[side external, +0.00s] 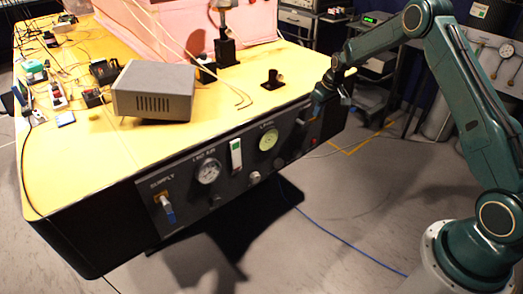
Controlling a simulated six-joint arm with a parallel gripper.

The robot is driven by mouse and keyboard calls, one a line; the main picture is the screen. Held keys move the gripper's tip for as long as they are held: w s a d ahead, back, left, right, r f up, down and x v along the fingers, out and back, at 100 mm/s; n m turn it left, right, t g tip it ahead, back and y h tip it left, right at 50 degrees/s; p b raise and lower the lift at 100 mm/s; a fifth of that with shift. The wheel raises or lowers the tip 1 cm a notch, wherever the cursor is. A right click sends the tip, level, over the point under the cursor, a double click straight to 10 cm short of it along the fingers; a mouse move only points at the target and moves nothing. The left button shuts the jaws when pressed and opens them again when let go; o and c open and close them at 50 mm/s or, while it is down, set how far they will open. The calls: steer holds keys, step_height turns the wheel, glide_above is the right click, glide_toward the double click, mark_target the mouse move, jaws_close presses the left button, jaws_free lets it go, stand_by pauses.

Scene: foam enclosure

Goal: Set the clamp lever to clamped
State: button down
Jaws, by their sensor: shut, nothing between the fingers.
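My gripper (325,97) is at the right end of the dark front panel (225,190), its fingers shut and empty. It is small and partly dark here. A small lever-like part (312,112) sits on the panel right at the fingertips; I cannot tell whether they touch it. Its label and setting are too small to read, so I cannot be sure it is the clamp lever. Another lever with a blue grip (168,210) points downward at the panel's left, under the word SUPPLY.
The panel also carries a round gauge (208,171), a white upright indicator (236,153) and a greenish dial (268,140). A grey box (153,92) and a small black fixture (272,79) stand on the yellow tabletop (90,160). The floor in front is open, with a blue cable (345,238).

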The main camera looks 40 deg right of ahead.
mark_target(320, 117)
steer(key=shift+d+f+y, duration=0.3)
steer(key=shift+f+y, duration=0.15)
steer(key=shift+y, duration=0.25)
steer(key=shift+d+f+m+y, duration=0.2)
steer(key=shift+f+y, duration=0.25)
steer(key=shift+f, duration=0.35)
steer(key=shift+d+f+m+y, duration=0.1)
steer(key=shift+d+f+y, duration=0.15)
steer(key=shift+f+y, duration=0.35)
steer(key=a+f+y, duration=0.2)
steer(key=a+f, duration=0.1)
steer(key=f, duration=0.3)
steer(key=shift+a+f, duration=0.25)
steer(key=shift+f, duration=0.15)
stand_by(0.3)
steer(key=shift+y, duration=0.25)
steer(key=shift+r, duration=0.1)
stand_by(0.3)
